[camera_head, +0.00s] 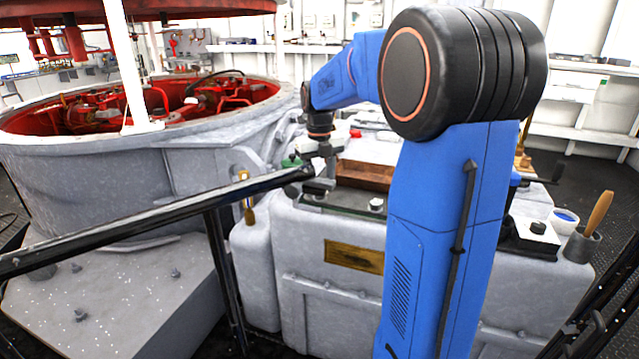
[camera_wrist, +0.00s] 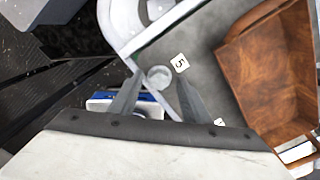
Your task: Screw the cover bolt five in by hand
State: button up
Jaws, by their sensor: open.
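In the wrist view, cover bolt five (camera_wrist: 159,77) is a pale round head beside a white label marked 5 (camera_wrist: 180,62), on a grey cover surface (camera_wrist: 205,65). My gripper (camera_wrist: 159,82) is open, with one finger on each side of the bolt head. I cannot tell whether the fingers touch it. In the head view my gripper (camera_head: 320,172) points down over the left front of the grey housing (camera_head: 310,235); the bolt under it cannot be made out there. Another bolt head (camera_head: 376,204) shows to its right on the front edge.
A brown wooden tray (camera_wrist: 245,65) stands close on the right in the wrist view; it also shows in the head view (camera_head: 352,175). A dark handrail (camera_head: 150,222) crosses in front at left. A cup with a wooden-handled tool (camera_head: 584,243) stands at right.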

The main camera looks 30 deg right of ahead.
jog(key=shift+r, duration=0.1)
notch_tip(320, 180, up, 17)
dwell(0.6)
jog(key=shift+r, duration=0.1)
